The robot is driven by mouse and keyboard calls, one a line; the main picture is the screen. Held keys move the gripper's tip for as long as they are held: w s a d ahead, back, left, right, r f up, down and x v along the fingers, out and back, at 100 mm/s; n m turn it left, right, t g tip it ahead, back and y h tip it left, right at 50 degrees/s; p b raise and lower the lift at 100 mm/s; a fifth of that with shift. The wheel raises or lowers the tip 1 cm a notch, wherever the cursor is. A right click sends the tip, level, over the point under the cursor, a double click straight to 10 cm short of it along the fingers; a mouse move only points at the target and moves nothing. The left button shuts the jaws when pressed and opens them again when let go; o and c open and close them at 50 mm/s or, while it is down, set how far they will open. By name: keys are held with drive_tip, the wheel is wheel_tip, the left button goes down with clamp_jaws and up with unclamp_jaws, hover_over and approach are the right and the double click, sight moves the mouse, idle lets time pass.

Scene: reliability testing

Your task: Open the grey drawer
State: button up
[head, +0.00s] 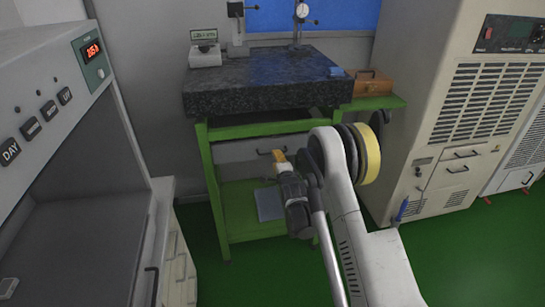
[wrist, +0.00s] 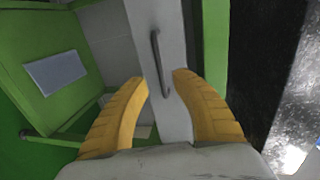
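The grey drawer (head: 237,151) sits in the green stand below the dark granite slab and looks shut. In the wrist view its light grey front (wrist: 172,27) crosses the upper middle, with a dark curved handle (wrist: 155,45). My gripper (wrist: 161,80) has two yellow fingers spread apart, with the lower end of the handle in the gap between the tips. I cannot tell whether either finger touches the front or handle. In the head view my gripper (head: 278,157) is in front of the drawer and hides part of it.
The granite slab (head: 225,89) tops the green stand and carries gauges. A wooden box (head: 372,84) is at its right. A grey plate (head: 269,204) lies on the lower shelf. A grey machine (head: 64,100) stands left and a beige cabinet (head: 475,110) right.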

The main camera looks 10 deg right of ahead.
drive_tip(key=b+x, duration=0.1)
drive_tip(key=x, duration=0.5)
drive_tip(key=shift+b, duration=0.35)
clamp_jaws()
